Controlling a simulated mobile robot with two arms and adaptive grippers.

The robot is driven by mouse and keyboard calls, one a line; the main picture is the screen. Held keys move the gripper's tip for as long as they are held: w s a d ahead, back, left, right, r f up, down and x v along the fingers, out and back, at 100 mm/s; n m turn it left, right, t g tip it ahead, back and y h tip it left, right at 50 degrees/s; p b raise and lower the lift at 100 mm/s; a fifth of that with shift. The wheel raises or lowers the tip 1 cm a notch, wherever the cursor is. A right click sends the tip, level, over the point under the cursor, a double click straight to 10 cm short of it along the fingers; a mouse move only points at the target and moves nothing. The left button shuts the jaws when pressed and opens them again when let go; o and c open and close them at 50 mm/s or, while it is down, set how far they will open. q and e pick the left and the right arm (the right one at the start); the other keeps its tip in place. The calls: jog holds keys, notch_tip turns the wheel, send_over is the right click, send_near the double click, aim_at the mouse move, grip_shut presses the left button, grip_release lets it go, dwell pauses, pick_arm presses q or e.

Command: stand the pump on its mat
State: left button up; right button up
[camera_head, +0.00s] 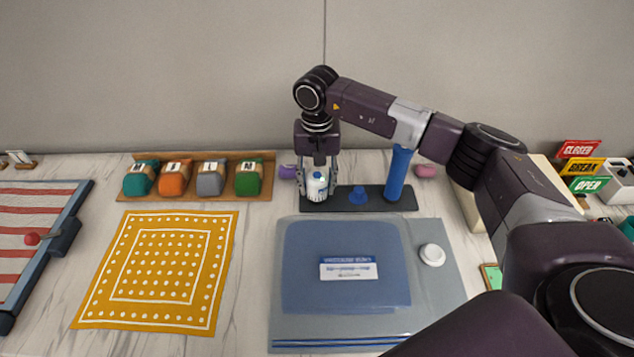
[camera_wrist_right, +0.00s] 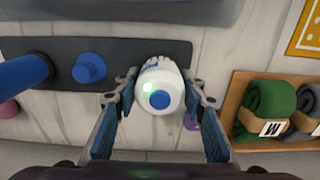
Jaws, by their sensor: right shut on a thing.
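The pump (camera_head: 318,188), a small white body with a blue top, is between the fingers of my right gripper (camera_head: 318,180). The right wrist view shows the pump (camera_wrist_right: 159,92) from above, with a finger of the gripper (camera_wrist_right: 160,98) against each side. It looks upright at the left end of the dark mat (camera_head: 332,204); whether its base touches the mat I cannot tell. The mat also shows in the right wrist view (camera_wrist_right: 120,60). A blue knob (camera_head: 358,195) and a tall blue cylinder (camera_head: 398,173) stand on the mat to the right. My left gripper is out of view.
A flat blue-grey bag (camera_head: 440,270) with a white round cap (camera_head: 432,254) lies in front of the mat. A wooden tray (camera_head: 198,195) of rolled cloths is to the left, above a yellow cloth (camera_head: 150,318). Small purple (camera_head: 287,172) and pink (camera_head: 426,171) things lie near the mat.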

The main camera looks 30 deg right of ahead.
jog(key=shift+f, duration=0.15)
jog(key=o, duration=1.5)
jog(key=shift+c, duration=0.2)
jog(key=shift+r, duration=0.25)
notch_tip(320, 180, up, 11)
jog(key=b, duration=0.2)
jog(key=shift+f+b, duration=0.2)
jog(key=shift+b, duration=0.1)
jog(key=shift+r, duration=0.65)
